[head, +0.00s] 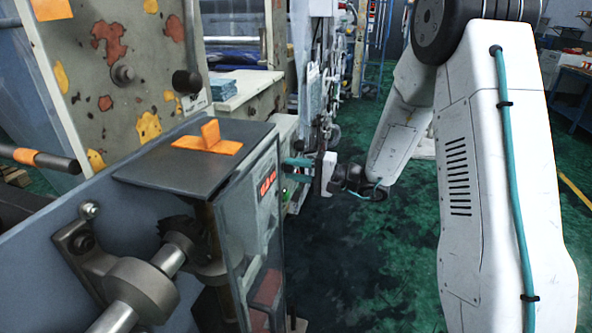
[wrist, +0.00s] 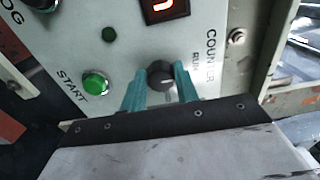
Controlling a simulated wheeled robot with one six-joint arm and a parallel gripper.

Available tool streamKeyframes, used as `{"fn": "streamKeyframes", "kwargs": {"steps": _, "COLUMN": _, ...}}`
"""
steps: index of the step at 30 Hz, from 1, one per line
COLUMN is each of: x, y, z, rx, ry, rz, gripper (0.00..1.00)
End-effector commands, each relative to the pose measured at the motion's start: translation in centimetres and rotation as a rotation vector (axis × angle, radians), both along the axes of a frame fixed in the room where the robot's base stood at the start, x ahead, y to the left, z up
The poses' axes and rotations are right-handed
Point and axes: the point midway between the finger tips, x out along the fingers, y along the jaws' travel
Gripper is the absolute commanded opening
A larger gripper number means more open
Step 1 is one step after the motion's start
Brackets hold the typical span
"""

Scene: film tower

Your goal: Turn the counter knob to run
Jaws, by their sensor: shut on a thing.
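The counter knob (wrist: 160,77) is a small round black knob with a pale mark on its face. It sits on a light grey panel (wrist: 132,55) beside the printed words COUNTER and RUN. My gripper (wrist: 160,73) has one teal finger on each side of the knob and is shut on it. I cannot tell surely which way the knob's mark points. In the head view my gripper (head: 298,162) reaches the panel side from the right, and the knob is hidden there.
A green START button (wrist: 96,85) is left of the knob, with a red lit display (wrist: 165,8) above. In the head view, an orange piece (head: 208,140) rests on the grey box top (head: 165,170). Green floor (head: 345,270) in front is open.

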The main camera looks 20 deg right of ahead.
Motion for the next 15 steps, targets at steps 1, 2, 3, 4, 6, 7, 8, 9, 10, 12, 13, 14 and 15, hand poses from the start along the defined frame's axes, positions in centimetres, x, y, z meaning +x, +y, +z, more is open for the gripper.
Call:
{"fn": "streamKeyframes", "kwargs": {"steps": 1, "x": 0.00, "y": -0.02, "z": -0.05, "rx": -0.003, "ry": -0.003, "rz": -0.001, "gripper": 0.08}}
{"fn": "streamKeyframes", "kwargs": {"steps": 2, "x": 0.00, "y": -0.02, "z": -0.05, "rx": -0.004, "ry": -0.004, "rz": -0.001, "gripper": 0.08}}
{"fn": "streamKeyframes", "kwargs": {"steps": 3, "x": -0.01, "y": -0.02, "z": -0.05, "rx": -0.006, "ry": -0.006, "rz": -0.001, "gripper": 0.08}}
{"fn": "streamKeyframes", "kwargs": {"steps": 4, "x": -0.02, "y": -0.02, "z": -0.05, "rx": -0.006, "ry": -0.007, "rz": -0.001, "gripper": 0.08}}
{"fn": "streamKeyframes", "kwargs": {"steps": 6, "x": -0.02, "y": -0.02, "z": -0.06, "rx": -0.007, "ry": -0.008, "rz": -0.001, "gripper": 0.08}}
{"fn": "streamKeyframes", "kwargs": {"steps": 7, "x": -0.02, "y": -0.02, "z": -0.06, "rx": -0.007, "ry": -0.008, "rz": 0.000, "gripper": 0.08}}
{"fn": "streamKeyframes", "kwargs": {"steps": 8, "x": -0.01, "y": -0.02, "z": -0.06, "rx": -0.007, "ry": -0.008, "rz": 0.000, "gripper": 0.08}}
{"fn": "streamKeyframes", "kwargs": {"steps": 9, "x": -0.01, "y": -0.02, "z": -0.06, "rx": -0.007, "ry": -0.008, "rz": 0.000, "gripper": 0.08}}
{"fn": "streamKeyframes", "kwargs": {"steps": 10, "x": -0.01, "y": -0.02, "z": -0.06, "rx": -0.007, "ry": -0.008, "rz": 0.000, "gripper": 0.08}}
{"fn": "streamKeyframes", "kwargs": {"steps": 12, "x": -0.01, "y": -0.02, "z": -0.06, "rx": -0.007, "ry": -0.008, "rz": 0.000, "gripper": 0.08}}
{"fn": "streamKeyframes", "kwargs": {"steps": 13, "x": -0.02, "y": -0.01, "z": -0.06, "rx": -0.007, "ry": -0.008, "rz": 0.000, "gripper": 0.08}}
{"fn": "streamKeyframes", "kwargs": {"steps": 14, "x": -0.02, "y": -0.01, "z": -0.06, "rx": -0.007, "ry": -0.008, "rz": 0.000, "gripper": 0.33}}
{"fn": "streamKeyframes", "kwargs": {"steps": 15, "x": -0.02, "y": -0.01, "z": -0.06, "rx": -0.007, "ry": -0.008, "rz": 0.000, "gripper": 0.44}}
